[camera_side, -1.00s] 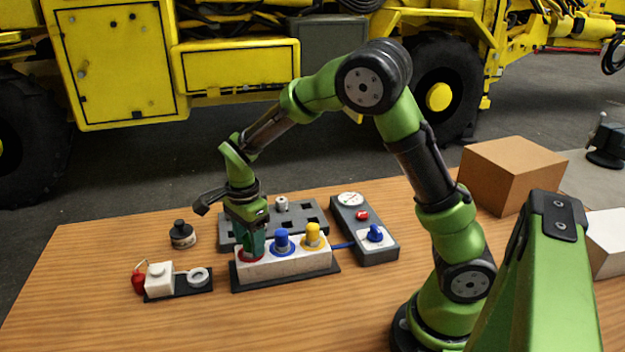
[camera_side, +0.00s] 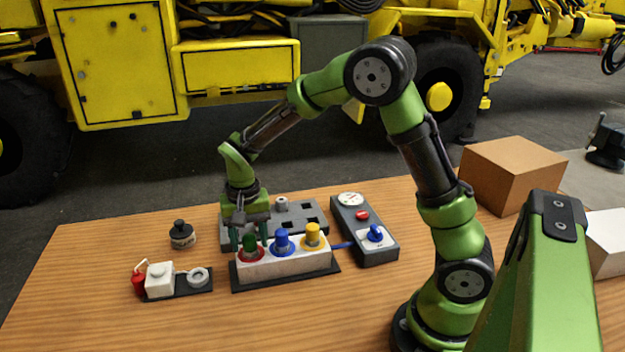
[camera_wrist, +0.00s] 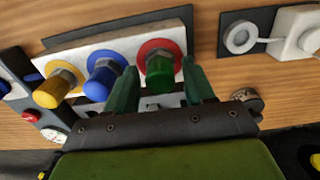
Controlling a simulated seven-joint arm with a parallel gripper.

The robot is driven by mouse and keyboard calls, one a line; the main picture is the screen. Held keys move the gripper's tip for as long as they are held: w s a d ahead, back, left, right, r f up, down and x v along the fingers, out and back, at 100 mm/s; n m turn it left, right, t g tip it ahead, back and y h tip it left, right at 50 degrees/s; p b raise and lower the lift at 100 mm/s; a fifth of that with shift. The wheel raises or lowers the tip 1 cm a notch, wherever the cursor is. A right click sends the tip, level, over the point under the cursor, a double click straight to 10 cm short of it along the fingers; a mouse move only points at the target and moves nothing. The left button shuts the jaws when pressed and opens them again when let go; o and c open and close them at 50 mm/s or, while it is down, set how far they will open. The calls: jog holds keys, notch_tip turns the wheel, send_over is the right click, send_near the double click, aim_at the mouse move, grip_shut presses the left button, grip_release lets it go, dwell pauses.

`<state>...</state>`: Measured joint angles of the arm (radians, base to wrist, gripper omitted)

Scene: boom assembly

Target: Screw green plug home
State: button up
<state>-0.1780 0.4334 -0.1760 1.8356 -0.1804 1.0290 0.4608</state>
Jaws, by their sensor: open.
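The green plug (camera_side: 250,244) stands upright in the red-ringed port at the left end of the white block (camera_side: 290,264). In the wrist view the green plug (camera_wrist: 161,72) shows a grey hex collar inside the red ring. My gripper (camera_side: 250,236) is open, with one dark green finger on each side of the plug. In the wrist view my gripper (camera_wrist: 160,85) has visible gaps between both fingers and the plug. How far down the plug is threaded cannot be told.
A blue plug (camera_side: 282,241) and a yellow plug (camera_side: 313,235) stand beside it in the block. A grey tray (camera_side: 308,212) and a gauge box (camera_side: 364,230) lie behind. A black-topped jar (camera_side: 182,236) and a small white fixture (camera_side: 160,279) are to the left.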

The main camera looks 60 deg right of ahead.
jog(key=n, duration=1.2)
